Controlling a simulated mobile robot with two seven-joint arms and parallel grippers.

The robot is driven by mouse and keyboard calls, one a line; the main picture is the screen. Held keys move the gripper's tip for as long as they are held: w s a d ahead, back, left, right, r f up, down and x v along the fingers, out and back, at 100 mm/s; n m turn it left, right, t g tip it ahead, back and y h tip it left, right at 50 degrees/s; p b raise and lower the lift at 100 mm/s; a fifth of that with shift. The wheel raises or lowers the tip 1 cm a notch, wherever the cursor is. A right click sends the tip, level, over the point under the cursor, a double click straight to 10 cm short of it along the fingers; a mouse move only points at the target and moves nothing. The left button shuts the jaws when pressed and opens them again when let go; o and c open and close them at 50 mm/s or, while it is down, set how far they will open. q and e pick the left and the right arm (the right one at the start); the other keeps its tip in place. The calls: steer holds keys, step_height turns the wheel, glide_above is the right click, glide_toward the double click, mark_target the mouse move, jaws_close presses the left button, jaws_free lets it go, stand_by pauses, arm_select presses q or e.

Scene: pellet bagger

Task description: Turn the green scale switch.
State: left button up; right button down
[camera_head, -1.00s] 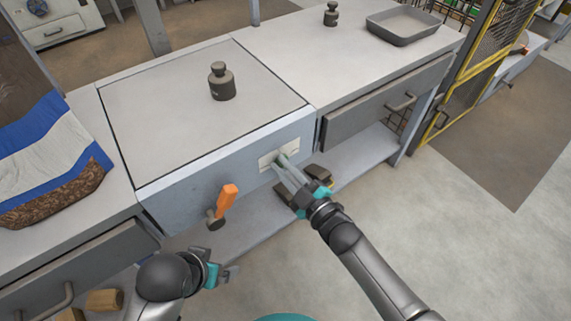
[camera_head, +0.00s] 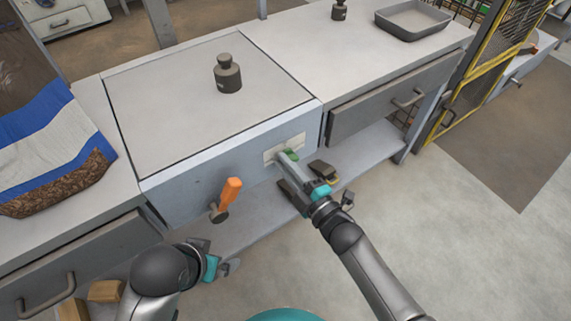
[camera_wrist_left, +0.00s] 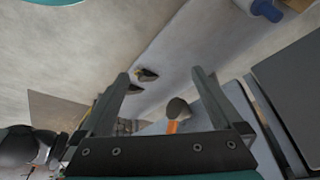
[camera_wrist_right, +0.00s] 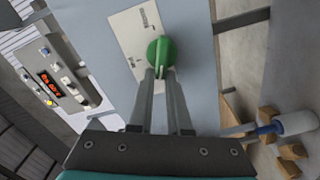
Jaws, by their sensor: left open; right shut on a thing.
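The green scale switch (camera_wrist_right: 162,52) is a round knob on a pale label plate (camera_wrist_right: 128,28) on the front of the grey-blue scale cabinet. It also shows in the head view (camera_head: 290,154), partly covered by my gripper. My right gripper (camera_wrist_right: 163,75) is shut on the switch, its two fingertips closed about the knob's raised grip. It also shows in the head view (camera_head: 284,158). My left gripper (camera_wrist_left: 165,75) is open and empty, low in front of the cabinet, apart from the switch.
A dark weight (camera_head: 228,75) stands on the scale top. An orange-handled tool (camera_head: 230,195) is at the cabinet front, left of the switch. A blue-white bag (camera_head: 60,135) stands at left. The floor at right is clear.

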steer(key=shift+w+d+f+h, duration=0.2)
steer(key=shift+d+f+h, duration=0.2)
steer(key=shift+d, duration=0.1)
steer(key=c, duration=0.9)
jaws_free()
arm_select(q)
steer(key=shift+w+d, duration=0.1)
steer(key=shift+w, duration=0.1)
arm_select(e)
steer(key=shift+o, duration=0.2)
steer(key=shift+r, duration=0.1)
steer(key=shift+a, duration=0.1)
arm_select(q)
steer(key=shift+r, duration=0.1)
arm_select(e)
steer(key=shift+s+r, duration=0.1)
arm_select(q)
step_height(320, 180, down, 9)
steer(key=s+g+p, duration=0.1)
steer(key=s+p, duration=0.1)
steer(key=p, duration=0.2)
steer(key=shift+s+a+g, duration=0.2)
steer(key=shift+s+g, duration=0.1)
arm_select(e)
steer(key=v, duration=1.5)
steer(key=shift+d, duration=0.2)
arm_select(q)
steer(key=shift+c, duration=0.2)
